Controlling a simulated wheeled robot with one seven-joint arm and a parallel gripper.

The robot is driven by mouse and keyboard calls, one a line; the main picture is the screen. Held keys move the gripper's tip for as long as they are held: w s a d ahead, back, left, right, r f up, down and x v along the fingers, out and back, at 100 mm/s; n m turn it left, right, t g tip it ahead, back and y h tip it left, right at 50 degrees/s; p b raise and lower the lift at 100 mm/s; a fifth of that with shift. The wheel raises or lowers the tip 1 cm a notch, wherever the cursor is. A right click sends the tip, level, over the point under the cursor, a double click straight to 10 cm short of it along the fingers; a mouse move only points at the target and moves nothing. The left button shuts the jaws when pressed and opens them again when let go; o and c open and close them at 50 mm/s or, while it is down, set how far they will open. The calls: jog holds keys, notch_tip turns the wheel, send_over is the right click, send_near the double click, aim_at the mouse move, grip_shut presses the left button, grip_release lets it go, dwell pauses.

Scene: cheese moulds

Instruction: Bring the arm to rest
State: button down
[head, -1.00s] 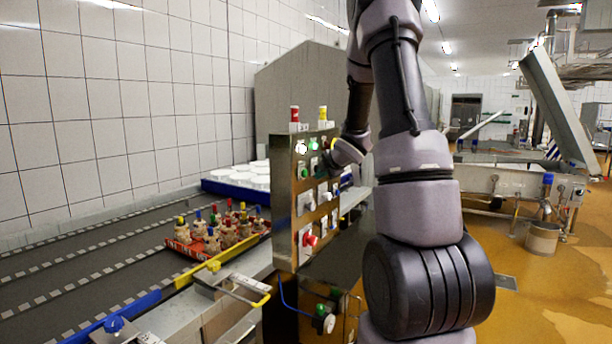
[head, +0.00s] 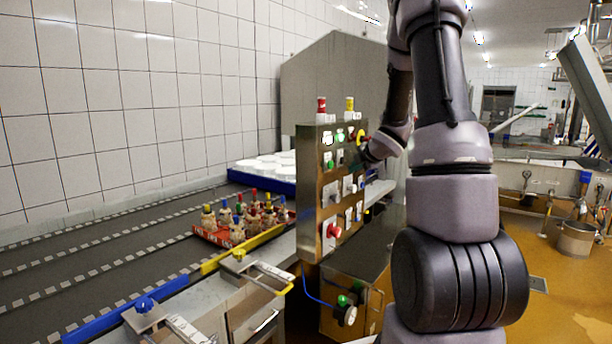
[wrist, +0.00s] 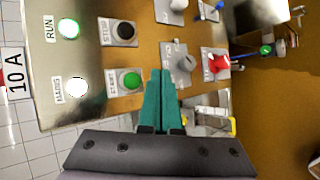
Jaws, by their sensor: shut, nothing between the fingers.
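My gripper (wrist: 160,98) shows in the wrist view with its two green fingers together, shut and empty. It points at the control panel (wrist: 145,50), a metal box with an orange-brown face. The fingertips appear close to the green START button (wrist: 125,80), just beside it in the picture; I cannot tell whether they touch the panel. In the head view my arm reaches up and over to the front of the control panel (head: 310,200), and the fingers are hidden behind my wrist.
A conveyor (head: 60,245) runs along the tiled wall. A red tray (head: 208,234) with several bottle-like items stands on it, and a blue crate (head: 240,178) of white moulds lies beyond. A red knob (wrist: 215,64) juts from the panel. Open floor lies at right.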

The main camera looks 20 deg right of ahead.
jog(key=shift+r, duration=0.1)
jog(key=s+a+r+m+g+h, duration=0.2)
jog(key=s+a+r+m+h, duration=0.15)
jog(key=s+r+m, duration=0.9)
jog(key=s+a+r+m+g+y, duration=0.1)
jog(key=s+a+m+y, duration=0.1)
jog(key=s+a+m, duration=0.4)
jog(key=s+a+m+g+y, duration=0.1)
jog(key=s+a+m+y, duration=0.2)
jog(key=s+a, duration=0.6)
jog(key=s+m, duration=0.2)
jog(key=s, duration=0.5)
jog(key=shift+a+r+m+g, duration=0.15)
jog(key=shift+r+m+g, duration=0.15)
jog(key=shift+r+m, duration=0.1)
